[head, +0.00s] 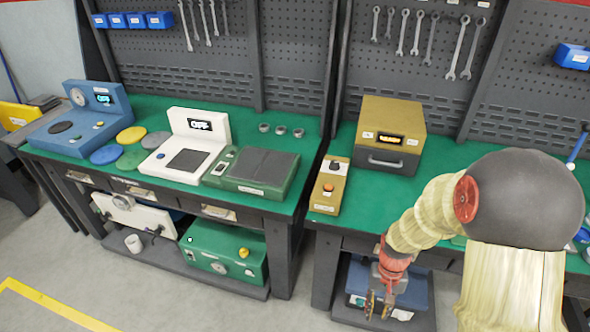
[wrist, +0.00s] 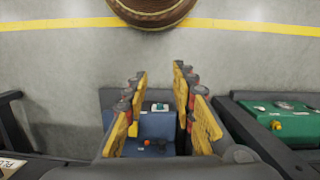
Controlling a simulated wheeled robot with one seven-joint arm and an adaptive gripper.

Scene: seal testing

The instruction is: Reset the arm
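My arm reaches down at the right of the head view, in front of the right workbench (head: 345,205). My gripper (head: 378,305) hangs below the bench top, pointing down, near the lower shelf. In the wrist view my gripper (wrist: 160,100) has its yellow finger pads spread apart, with nothing between them. Below and beyond the fingers is a blue device (wrist: 155,130) with small knobs, which also shows on the lower shelf in the head view (head: 410,290). It looks apart from the fingers.
The left bench (head: 300,165) holds a blue device (head: 80,118), a white device (head: 190,145) and a green scale (head: 252,170). A yellow oven-like box (head: 390,130) and a control box (head: 328,185) stand on the right bench. A green box (head: 225,250) sits on the left lower shelf.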

